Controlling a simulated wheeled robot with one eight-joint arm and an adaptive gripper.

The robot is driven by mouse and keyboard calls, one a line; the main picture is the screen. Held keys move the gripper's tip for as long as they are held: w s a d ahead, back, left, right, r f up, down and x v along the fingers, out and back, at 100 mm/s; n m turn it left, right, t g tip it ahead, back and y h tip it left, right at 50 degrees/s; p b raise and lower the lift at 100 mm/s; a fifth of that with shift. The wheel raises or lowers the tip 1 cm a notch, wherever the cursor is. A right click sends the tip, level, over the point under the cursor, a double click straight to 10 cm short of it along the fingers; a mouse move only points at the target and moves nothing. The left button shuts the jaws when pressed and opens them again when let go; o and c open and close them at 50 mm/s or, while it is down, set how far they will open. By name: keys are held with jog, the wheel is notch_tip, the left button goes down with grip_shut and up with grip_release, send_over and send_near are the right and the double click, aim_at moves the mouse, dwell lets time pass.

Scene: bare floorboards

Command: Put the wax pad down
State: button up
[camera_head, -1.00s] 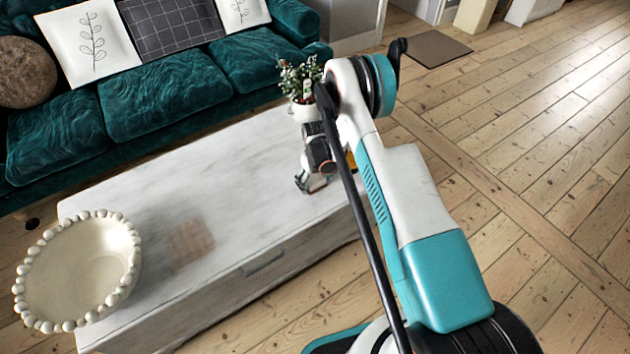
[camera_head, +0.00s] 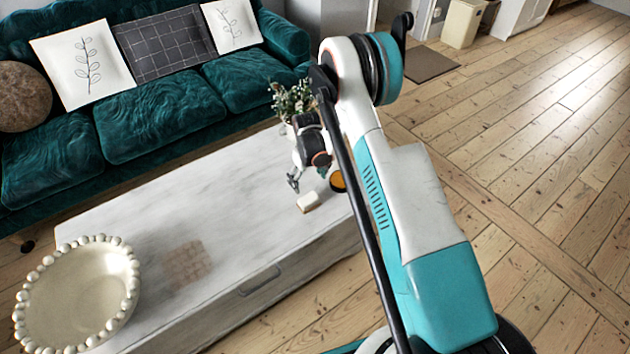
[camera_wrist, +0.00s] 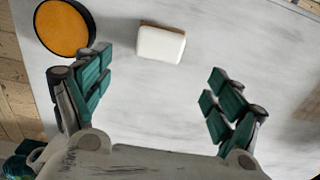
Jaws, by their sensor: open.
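A small white block with a tan edge, which I take for the wax pad (camera_head: 309,201), lies flat on the white table (camera_head: 220,205) near its right end. It also shows in the wrist view (camera_wrist: 161,43), beyond the fingertips and between their lines. My gripper (camera_wrist: 157,78) is open and empty, with its fingers spread wide. It is apart from the pad and above the tabletop. In the head view my gripper (camera_head: 307,178) hangs just behind the pad and is small there.
A round orange disc with a black rim (camera_wrist: 66,26) lies close to the pad; my arm partly covers it in the head view (camera_head: 338,181). A potted plant (camera_head: 294,98) stands behind. A beaded bowl (camera_head: 75,295) and a brown checkered patch (camera_head: 187,263) are to the left. The table's middle is clear.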

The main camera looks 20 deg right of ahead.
jog(key=s+r+m+t, duration=0.1)
jog(key=s+r, duration=0.2)
jog(key=r, duration=0.8)
jog(key=s+r+t, duration=0.1)
jog(key=s+r, duration=0.2)
jog(key=r, duration=0.8)
jog(key=s+r+m+t, duration=0.1)
jog(key=s+r, duration=0.2)
jog(key=r, duration=0.7)
jog(key=s+r+t, duration=0.2)
jog(key=s+r, duration=0.8)
jog(key=s, duration=0.2)
jog(key=s+m+t, duration=0.1)
jog(key=s+t, duration=0.1)
jog(key=s, duration=1)
jog(key=shift+s+m, duration=0.3)
jog(key=shift+s, duration=0.1)
jog(key=shift+f, duration=0.15)
